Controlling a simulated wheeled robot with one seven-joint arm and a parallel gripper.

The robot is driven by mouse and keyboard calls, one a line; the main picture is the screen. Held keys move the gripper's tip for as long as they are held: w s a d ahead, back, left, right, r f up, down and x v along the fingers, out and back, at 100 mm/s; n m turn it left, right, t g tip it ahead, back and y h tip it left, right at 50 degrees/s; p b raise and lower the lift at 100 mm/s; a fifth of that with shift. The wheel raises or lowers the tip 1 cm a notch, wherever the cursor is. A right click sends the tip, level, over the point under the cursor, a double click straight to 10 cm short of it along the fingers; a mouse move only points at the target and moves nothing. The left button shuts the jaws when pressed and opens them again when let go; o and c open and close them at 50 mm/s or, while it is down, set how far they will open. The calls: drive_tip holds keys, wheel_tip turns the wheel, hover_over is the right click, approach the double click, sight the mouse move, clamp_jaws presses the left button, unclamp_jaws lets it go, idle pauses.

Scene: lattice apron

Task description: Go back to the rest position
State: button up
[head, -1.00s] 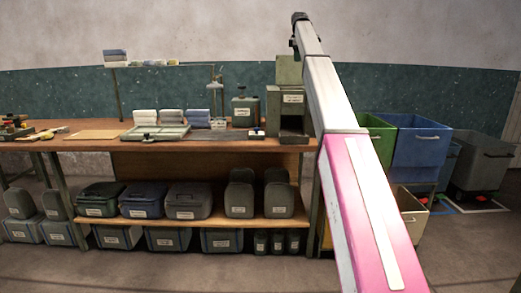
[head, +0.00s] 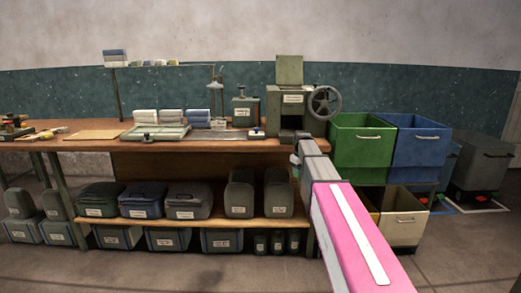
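My arm, pink and pale grey, reaches up from the bottom right of the head view. Its far end, where my gripper (head: 296,161) is, shows small and dark just below the front edge of the workbench (head: 230,146), near the bench's right end. The fingers are too small and too hidden by the arm to tell open from shut. I see nothing held.
A grey-green machine with a handwheel (head: 324,102) stands on the bench's right end. A green bin (head: 361,145) and a blue bin (head: 419,147) stand right of it. Lidded boxes (head: 187,201) fill the lower shelf. The floor in front (head: 150,271) is clear.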

drive_tip(key=s+f+m, duration=0.2)
drive_tip(key=s+f, duration=0.5)
drive_tip(key=s, duration=0.4)
drive_tip(key=s+f+m, duration=0.3)
drive_tip(key=s+f, duration=0.4)
drive_tip(key=s, duration=0.4)
drive_tip(key=s+f+m+g, duration=0.1)
drive_tip(key=s+f+m, duration=0.1)
drive_tip(key=s+f, duration=0.5)
drive_tip(key=s, duration=0.4)
drive_tip(key=shift+s, duration=0.25)
